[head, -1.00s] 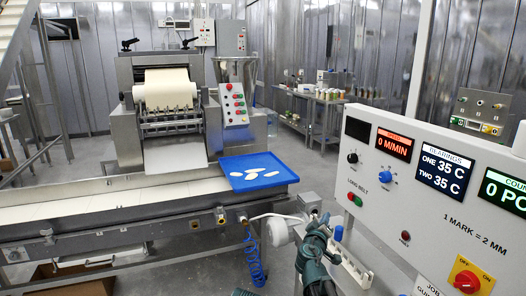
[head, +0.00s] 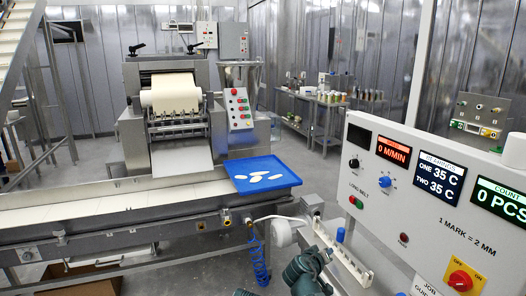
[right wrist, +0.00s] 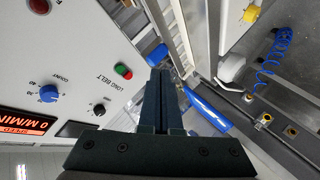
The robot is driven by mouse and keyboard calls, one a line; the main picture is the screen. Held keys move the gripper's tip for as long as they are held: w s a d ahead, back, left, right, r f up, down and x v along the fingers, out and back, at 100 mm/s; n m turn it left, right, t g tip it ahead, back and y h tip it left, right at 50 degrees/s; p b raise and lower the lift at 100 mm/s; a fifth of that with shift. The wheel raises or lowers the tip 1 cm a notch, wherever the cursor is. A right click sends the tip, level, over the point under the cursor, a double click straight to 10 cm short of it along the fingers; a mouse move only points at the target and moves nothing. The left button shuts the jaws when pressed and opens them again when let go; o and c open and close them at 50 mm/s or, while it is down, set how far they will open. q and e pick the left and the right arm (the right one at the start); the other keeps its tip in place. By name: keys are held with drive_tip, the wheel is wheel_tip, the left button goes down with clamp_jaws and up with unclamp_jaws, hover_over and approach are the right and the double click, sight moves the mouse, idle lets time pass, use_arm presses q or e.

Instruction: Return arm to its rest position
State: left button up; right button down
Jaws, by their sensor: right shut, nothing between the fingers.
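My right arm shows low in the head view, with the dark green right gripper (head: 309,268) in front of the control panel's left edge. In the right wrist view my right gripper (right wrist: 162,76) has its two dark fingers together with nothing between them. The fingers appear beside the panel's edge; whether they touch anything there is not clear. My left gripper is not in view; only a small green part of mine shows at the head view's bottom edge.
A control panel (head: 385,212) with knobs and displays stands close on the right. A conveyor (head: 120,205) runs along the left, below a dough machine (head: 172,128). A blue tray (head: 285,178) holding several white pieces lies at its right end. A coiled blue hose (head: 256,262) hangs below.

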drive_tip(key=s+a+f+g+y+p, duration=0.1)
drive_tip(key=s+a+g+y+p, duration=0.1)
drive_tip(key=s+a, duration=0.3)
drive_tip(key=s+a+f+n+g+y+p, duration=0.1)
drive_tip(key=s+a+g, duration=0.3)
drive_tip(key=s, duration=0.8)
drive_tip(key=s+a+f+n+g+y+p, duration=0.1)
drive_tip(key=s+a+f+g+y+p, duration=0.2)
drive_tip(key=s, duration=0.6)
drive_tip(key=a+g+p, duration=0.1)
drive_tip(key=a+g, duration=0.1)
drive_tip(key=shift+s+a, duration=0.3)
drive_tip(key=shift+s, duration=0.05)
